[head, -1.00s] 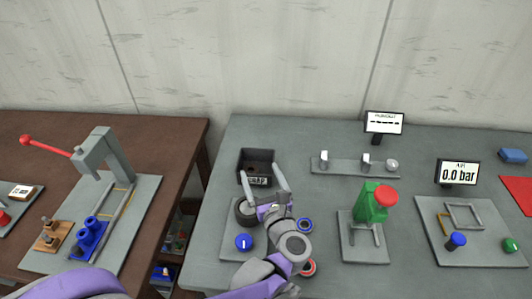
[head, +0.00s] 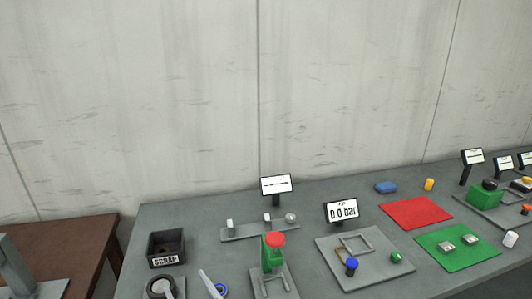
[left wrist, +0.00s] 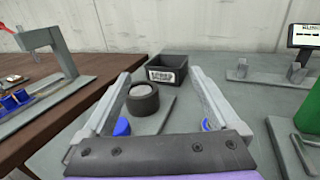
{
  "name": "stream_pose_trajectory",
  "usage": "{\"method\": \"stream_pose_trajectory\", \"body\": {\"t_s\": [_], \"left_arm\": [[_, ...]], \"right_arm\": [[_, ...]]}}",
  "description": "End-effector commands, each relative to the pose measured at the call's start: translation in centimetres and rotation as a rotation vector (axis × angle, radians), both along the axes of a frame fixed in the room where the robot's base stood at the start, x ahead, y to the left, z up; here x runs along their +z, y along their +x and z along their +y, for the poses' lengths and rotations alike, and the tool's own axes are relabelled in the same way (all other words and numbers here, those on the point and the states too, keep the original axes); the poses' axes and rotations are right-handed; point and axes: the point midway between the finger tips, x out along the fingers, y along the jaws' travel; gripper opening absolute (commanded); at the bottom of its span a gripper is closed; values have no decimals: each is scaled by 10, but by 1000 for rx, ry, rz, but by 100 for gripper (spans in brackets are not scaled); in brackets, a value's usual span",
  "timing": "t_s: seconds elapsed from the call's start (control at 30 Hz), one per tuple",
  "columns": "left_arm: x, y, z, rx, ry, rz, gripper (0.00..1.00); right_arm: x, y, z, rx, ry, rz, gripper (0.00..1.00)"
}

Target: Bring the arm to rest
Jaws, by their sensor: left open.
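My left gripper (left wrist: 160,105) is open in the left wrist view, its two grey fingers apart with nothing held between them. Beyond and between the fingers stands a dark round part with a grey top (left wrist: 142,98) on a grey plate. The rest of my left arm is out of the head view. My right gripper is in neither view.
A black scrap bin (head: 166,248) stands behind the round part. Red (head: 416,212) and green (head: 457,247) mats lie farther right. A brown table (head: 72,250) is at left.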

Motion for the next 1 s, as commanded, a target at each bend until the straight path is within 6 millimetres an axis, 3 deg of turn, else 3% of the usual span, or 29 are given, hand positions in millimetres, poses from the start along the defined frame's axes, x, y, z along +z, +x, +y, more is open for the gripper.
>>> {"method": "stream_pose_trajectory", "body": {"t_s": [0.07, 0.17, 0.3, 0.43, 0.53, 0.63, 0.8, 0.87, 0.9, 1.0], "left_arm": [[5, 2, -1, -19, 29, 8, 95], [34, 12, -14, -163, 255, 80, 95], [60, 17, -40, -349, 612, 193, 95], [68, 10, -68, -538, 1033, 328, 95], [55, -8, -86, -702, 1426, 460, 95], [26, -38, -92, -881, 1830, 602, 95], [-34, -109, -65, -1240, 2427, 818, 95], [-50, -134, -50, -1373, 2574, 872, 95], [-58, -149, -41, 1443, -2626, -890, 95], [-72, -178, -21, 1421, -2425, -820, 95]], "right_arm": [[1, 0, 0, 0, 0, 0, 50], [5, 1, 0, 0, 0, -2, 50], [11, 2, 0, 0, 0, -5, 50], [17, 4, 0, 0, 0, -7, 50], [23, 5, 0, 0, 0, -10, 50], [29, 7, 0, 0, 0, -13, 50], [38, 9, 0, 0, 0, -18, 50], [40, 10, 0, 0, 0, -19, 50], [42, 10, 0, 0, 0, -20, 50], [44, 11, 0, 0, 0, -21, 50]]}}
